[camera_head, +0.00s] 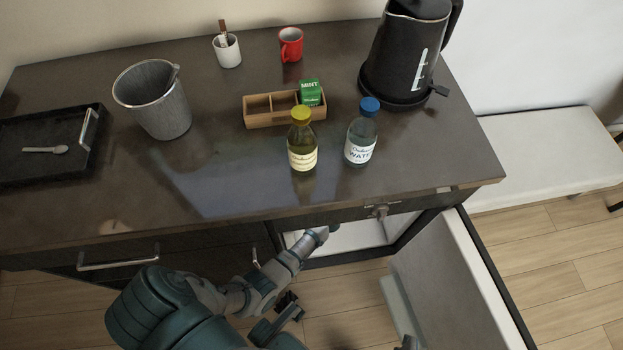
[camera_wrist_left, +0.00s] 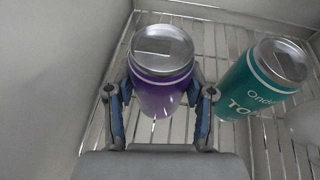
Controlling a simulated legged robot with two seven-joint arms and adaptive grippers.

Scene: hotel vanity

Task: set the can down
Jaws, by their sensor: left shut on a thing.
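In the left wrist view a purple can (camera_wrist_left: 164,88) with a silver lid sits between the two fingers of my left gripper (camera_wrist_left: 158,92). The gripper is shut on it, one finger on each side. The can is over a wire rack (camera_wrist_left: 204,36); whether its base touches the rack is hidden. A teal can (camera_wrist_left: 262,82) stands on the rack to the right, apart from the purple one. In the head view my left arm reaches into the open fridge (camera_head: 358,236) under the counter, so the gripper and can are hidden there.
The fridge door (camera_head: 446,280) stands open on the right. The pale inner wall (camera_wrist_left: 50,75) is close on the left. Above, the counter (camera_head: 240,185) holds two bottles, a wooden box (camera_head: 262,119), a kettle (camera_head: 403,60), cups, a bucket (camera_head: 160,105) and a tray.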

